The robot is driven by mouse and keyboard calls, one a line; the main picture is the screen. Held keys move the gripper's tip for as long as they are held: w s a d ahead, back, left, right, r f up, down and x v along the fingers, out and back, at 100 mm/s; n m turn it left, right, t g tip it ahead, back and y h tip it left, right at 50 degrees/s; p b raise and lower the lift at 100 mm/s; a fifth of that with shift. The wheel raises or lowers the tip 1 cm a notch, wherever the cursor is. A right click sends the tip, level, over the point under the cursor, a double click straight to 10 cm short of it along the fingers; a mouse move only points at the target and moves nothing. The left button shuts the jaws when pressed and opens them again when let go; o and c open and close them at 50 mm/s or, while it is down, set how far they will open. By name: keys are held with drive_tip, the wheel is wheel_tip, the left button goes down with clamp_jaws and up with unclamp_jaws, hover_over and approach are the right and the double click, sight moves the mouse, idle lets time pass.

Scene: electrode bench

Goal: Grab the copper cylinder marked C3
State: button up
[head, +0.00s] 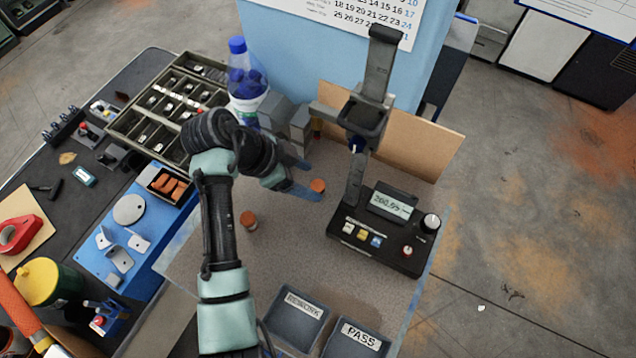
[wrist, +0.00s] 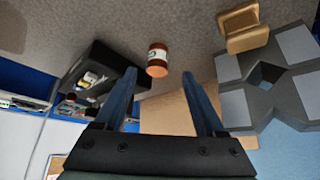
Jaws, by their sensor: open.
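A copper cylinder (head: 318,186) stands upright on the bench just ahead of my gripper (head: 303,190) in the head view. Another copper cylinder (head: 248,220) stands apart, nearer the front and left. In the wrist view a copper cylinder (wrist: 157,62) with a white label band shows beyond and between my blue fingertips (wrist: 158,73). The label's marking is too small to read, so I cannot tell which cylinder is C3. My gripper is open, with a clear gap between the fingers and nothing held.
A black meter (head: 385,228) stands right of the cylinders. Grey blocks (head: 290,122) and a blue-capped bottle (head: 246,80) stand behind my gripper. Trays marked REWORK (head: 296,322) and PASS (head: 357,342) lie at the front. The bench between is clear.

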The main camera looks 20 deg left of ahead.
sight(317, 185)
drive_tip(key=p+x, duration=0.1)
drive_tip(key=x, duration=0.2)
drive_tip(key=shift+s+d+f+p, duration=0.1)
drive_tip(key=shift+d+f+p, duration=0.05)
drive_tip(key=shift+d+p, duration=0.2)
drive_tip(key=shift+f, duration=0.45)
clamp_jaws()
drive_tip(key=shift+r, duration=0.1)
